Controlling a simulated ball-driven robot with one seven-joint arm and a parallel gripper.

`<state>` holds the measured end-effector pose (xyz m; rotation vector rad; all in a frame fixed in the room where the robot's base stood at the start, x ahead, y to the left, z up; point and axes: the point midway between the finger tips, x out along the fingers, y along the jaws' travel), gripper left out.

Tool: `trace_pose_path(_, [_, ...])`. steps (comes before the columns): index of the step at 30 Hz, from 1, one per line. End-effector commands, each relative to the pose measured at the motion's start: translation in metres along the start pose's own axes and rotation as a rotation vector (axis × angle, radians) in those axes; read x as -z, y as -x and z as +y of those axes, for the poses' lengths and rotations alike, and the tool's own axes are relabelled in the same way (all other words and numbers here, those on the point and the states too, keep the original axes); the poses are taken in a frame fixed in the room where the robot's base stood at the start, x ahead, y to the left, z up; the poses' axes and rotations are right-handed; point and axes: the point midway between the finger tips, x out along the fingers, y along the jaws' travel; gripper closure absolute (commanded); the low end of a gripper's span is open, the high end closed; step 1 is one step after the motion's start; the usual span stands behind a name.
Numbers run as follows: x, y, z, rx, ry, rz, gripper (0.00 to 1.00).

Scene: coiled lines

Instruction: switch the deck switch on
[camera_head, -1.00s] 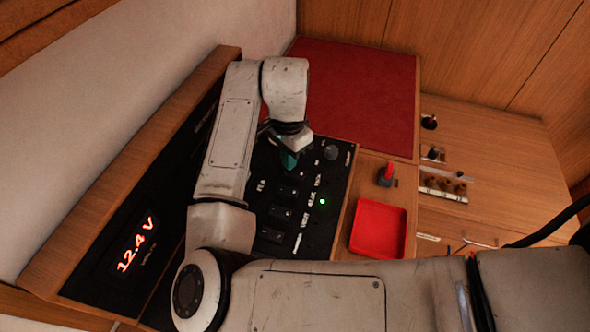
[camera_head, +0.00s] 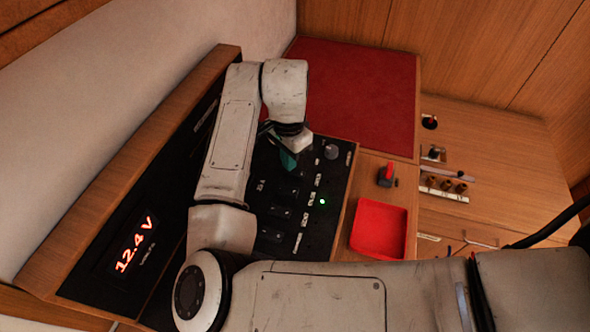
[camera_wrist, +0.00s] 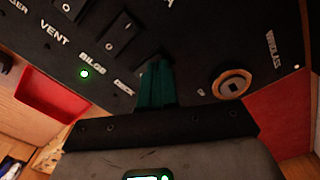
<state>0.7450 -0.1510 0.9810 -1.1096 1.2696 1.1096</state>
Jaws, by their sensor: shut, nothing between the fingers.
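My gripper (camera_head: 288,159) has its teal fingers shut with nothing between them. It is over the upper part of the black switch panel (camera_head: 322,232). In the wrist view the shut fingers (camera_wrist: 156,84) point at the panel just beside the printed DECK label (camera_wrist: 124,87). The deck switch itself is hidden behind the fingers there, so I cannot tell its position or whether they touch it. A black rocker switch (camera_wrist: 119,34) in line with the BILGE label shows beside the fingers. A green light (camera_wrist: 85,73) is lit by the BILGE label. No lit light shows beside DECK.
A round copper-coloured socket or knob (camera_wrist: 232,83) is right of the fingers, near the WINDLASS label. Several other rockers line the panel. A red tray (camera_head: 354,243), a red-topped knob (camera_head: 387,172) and a red cushion (camera_head: 352,85) lie beyond the panel. A voltage display (camera_head: 134,245) reads 12.4 V.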

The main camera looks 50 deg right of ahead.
Motion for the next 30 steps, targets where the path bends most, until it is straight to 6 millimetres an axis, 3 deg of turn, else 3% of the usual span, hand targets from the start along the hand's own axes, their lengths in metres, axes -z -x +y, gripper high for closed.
trace_pose_path(30, [0.0, -0.013, 0.0, -0.001, 0.0, 0.0, 1.0])
